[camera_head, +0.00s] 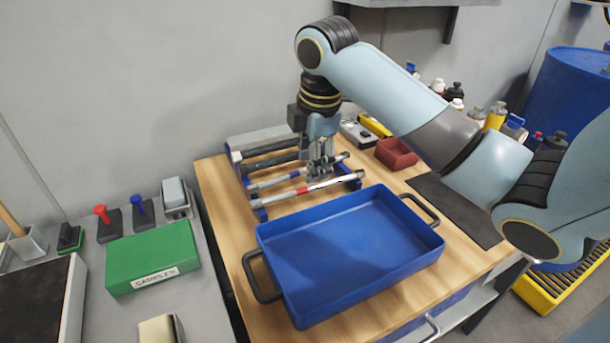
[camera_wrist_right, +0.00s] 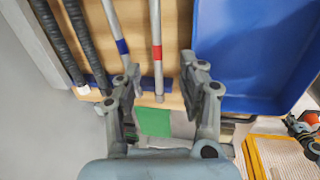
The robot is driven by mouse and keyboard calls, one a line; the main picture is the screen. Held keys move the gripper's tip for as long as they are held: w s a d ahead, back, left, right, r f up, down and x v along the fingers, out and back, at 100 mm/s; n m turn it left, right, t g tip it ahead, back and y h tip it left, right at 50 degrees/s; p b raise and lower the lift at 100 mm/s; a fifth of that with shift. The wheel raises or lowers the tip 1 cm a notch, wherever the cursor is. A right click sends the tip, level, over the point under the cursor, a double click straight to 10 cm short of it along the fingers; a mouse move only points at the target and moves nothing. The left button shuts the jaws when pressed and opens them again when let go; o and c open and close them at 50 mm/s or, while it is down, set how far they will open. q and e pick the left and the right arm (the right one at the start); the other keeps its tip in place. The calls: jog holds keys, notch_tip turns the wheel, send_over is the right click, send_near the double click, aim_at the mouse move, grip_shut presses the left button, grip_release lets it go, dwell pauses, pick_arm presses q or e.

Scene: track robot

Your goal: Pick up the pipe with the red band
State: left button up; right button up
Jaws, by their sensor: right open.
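The pipe with the red band (camera_head: 328,184) is a thin grey pipe lying on the blue rack (camera_head: 258,208) behind the blue tray. In the right wrist view its red band (camera_wrist_right: 157,52) shows between my finger tips. My right gripper (camera_head: 320,172) points down over the rack. In the right wrist view my right gripper (camera_wrist_right: 160,75) is open, with one finger on each side of this pipe's line. I cannot tell how far above the pipe the fingers are. My left gripper is not in view.
A grey pipe with a blue band (camera_wrist_right: 121,46) lies beside it, with dark ribbed pipes (camera_wrist_right: 72,40) further over. The blue tray (camera_head: 350,258) stands close in front and looks empty. A dark red box (camera_head: 396,153) and a dark mat (camera_head: 455,210) are to the right.

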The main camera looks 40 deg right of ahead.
aim_at(308, 187)
jog(key=f, duration=0.2)
jog(key=w+f, duration=0.1)
jog(key=f, duration=0.2)
jog(key=d+f, duration=0.1)
jog(key=f, duration=0.1)
jog(key=shift+w+f, duration=0.2)
jog(key=shift+w, duration=0.15)
jog(key=shift+c, duration=0.9)
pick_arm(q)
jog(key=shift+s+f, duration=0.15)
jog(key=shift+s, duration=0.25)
pick_arm(e)
grip_shut()
